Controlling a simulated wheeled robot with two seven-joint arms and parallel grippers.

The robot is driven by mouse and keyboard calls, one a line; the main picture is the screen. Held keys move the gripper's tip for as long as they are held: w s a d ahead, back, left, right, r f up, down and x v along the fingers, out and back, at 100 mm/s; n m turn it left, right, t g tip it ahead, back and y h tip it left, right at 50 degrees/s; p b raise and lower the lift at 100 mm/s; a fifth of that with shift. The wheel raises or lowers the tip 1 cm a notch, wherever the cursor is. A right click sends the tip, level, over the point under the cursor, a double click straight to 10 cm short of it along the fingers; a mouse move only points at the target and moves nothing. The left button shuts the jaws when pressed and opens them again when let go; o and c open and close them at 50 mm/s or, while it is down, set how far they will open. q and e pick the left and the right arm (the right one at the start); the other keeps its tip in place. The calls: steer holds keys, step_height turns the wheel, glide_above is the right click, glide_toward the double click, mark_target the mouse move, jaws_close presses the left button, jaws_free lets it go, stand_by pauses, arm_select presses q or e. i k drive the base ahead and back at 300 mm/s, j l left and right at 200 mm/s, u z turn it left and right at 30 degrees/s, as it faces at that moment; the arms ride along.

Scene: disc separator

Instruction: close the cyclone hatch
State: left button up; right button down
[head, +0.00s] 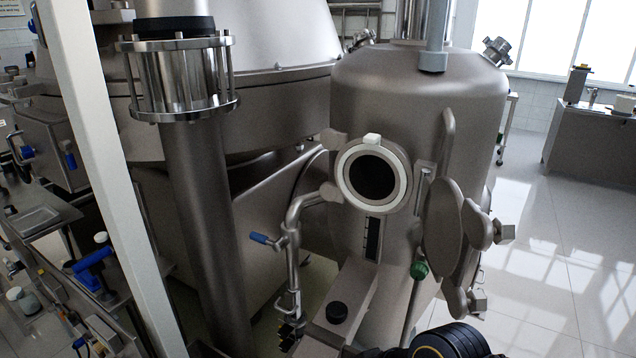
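The cyclone is a brushed steel vessel (430,115) in the middle of the head view. Its round hatch opening has a pale ring (347,190) around a dark hole and faces me. The hatch door (441,228), a grey disc seen nearly edge-on, is swung out to the right of the opening, so the hatch is open. Knobbed clamps (480,228) sit beside the door. A dark ridged piece (290,335) at the bottom may be my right gripper; its fingers cannot be made out. It is below the opening, apart from the door. My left gripper is not in view.
A bent pipe with a blue handle (259,238) stands left of the opening. A green knob (419,270) is below the door. A thick vertical pipe (205,220) and a white post (105,170) stand on the left. Tiled floor (550,270) is clear at right.

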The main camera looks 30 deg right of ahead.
mark_target(453, 225)
steer(key=k+l+z, duration=0.15)
steer(key=l, duration=0.2)
steer(key=k+l+z, duration=0.1)
steer(key=l, duration=0.3)
steer(key=k+l+z, duration=0.15)
steer(key=l, duration=0.25)
steer(key=k+l+z, duration=0.15)
steer(key=l, duration=0.25)
steer(key=i, duration=0.05)
